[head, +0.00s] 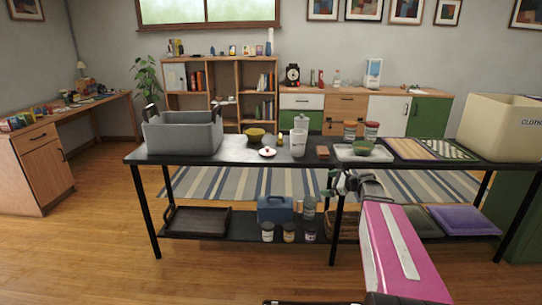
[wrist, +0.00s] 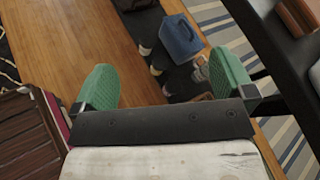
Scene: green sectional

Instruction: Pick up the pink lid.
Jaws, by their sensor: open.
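A small pale lid with a reddish knob (head: 267,152), the only lid-like thing I can make out, lies on the dark tabletop (head: 240,150) left of the white canister. Its pink colour is faint at this size. My gripper (head: 342,188) is in front of the table's near edge, to the right of the lid and apart from it. In the wrist view my gripper (wrist: 165,68) shows two green fingers spread wide with nothing between them. That view looks down past the lower shelf and floor. The lid does not show there.
The lower shelf holds a blue toolbox (head: 274,209), also in the wrist view (wrist: 180,38), and several jars.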

